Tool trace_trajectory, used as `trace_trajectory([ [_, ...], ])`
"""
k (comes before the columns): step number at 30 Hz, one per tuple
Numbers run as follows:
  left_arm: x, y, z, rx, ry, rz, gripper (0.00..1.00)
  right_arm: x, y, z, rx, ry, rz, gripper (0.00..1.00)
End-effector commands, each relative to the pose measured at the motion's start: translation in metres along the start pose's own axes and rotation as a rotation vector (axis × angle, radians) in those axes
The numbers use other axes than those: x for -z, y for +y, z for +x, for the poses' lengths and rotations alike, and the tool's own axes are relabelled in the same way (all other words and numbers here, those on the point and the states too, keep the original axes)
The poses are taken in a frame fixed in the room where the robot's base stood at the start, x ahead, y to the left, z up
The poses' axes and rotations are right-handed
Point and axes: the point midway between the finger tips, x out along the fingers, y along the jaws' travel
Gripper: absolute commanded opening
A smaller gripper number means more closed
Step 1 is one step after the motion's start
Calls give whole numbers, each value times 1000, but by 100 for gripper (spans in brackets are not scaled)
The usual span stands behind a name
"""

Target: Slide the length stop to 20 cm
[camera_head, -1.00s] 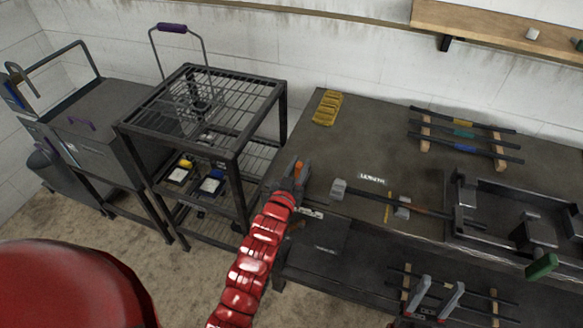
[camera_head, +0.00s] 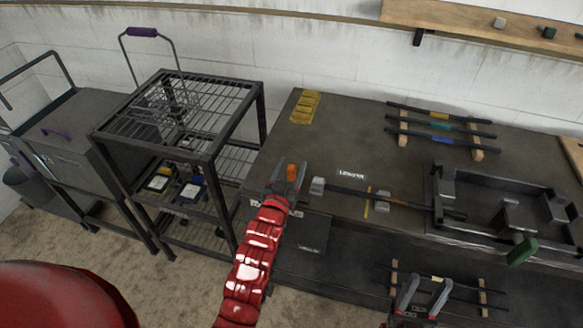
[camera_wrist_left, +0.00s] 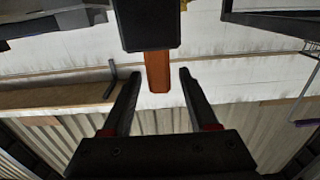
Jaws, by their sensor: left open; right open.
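My left gripper (camera_head: 287,180) is open at the front left edge of the bench. An orange upright piece (camera_head: 291,172) shows between its fingers. In the left wrist view this orange piece (camera_wrist_left: 158,72) joins a dark block (camera_wrist_left: 150,25), with a gap to the finger on each side. To the right, a dark rod runs along the bench beside the LENGTH label (camera_head: 351,173). It has a grey block (camera_head: 317,187) at its left end and another grey block (camera_head: 383,203) near a yellow mark (camera_head: 367,204). I cannot read any scale. My right gripper (camera_head: 422,296) is open and empty, low in front of the bench.
A dark tray-like fixture (camera_head: 500,205) with a green-handled part (camera_head: 522,250) stands at the right. Several rods lie on a wooden rack (camera_head: 477,140) behind. A wire-shelf cart (camera_head: 190,100) stands left of the bench. The back left bench top is mostly clear.

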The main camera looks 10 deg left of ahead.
Motion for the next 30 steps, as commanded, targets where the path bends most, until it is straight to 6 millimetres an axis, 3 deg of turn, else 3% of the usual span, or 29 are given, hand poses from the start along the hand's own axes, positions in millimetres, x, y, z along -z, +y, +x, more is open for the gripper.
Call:
trace_trajectory([
  [8, -3, 0, -30, 0, 1, 0, 60, -2, 0, -10, 0, 0, 0, 50],
  [15, -5, 0, -86, 0, -2, 0, 60, -4, -1, -24, 0, 0, 0, 50],
  [20, -3, 0, -121, 0, -6, 0, 60, -4, -1, -24, 0, 0, 0, 50],
  [21, 4, 0, -128, 0, -8, 0, 60, -2, 0, -10, 0, 0, 0, 50],
  [24, 3, 0, -144, 0, -10, 0, 60, 0, 0, 2, 0, 0, 0, 50],
  [30, 0, 0, -167, 0, -7, 0, 60, 2, 0, 11, 0, 0, 0, 50],
])
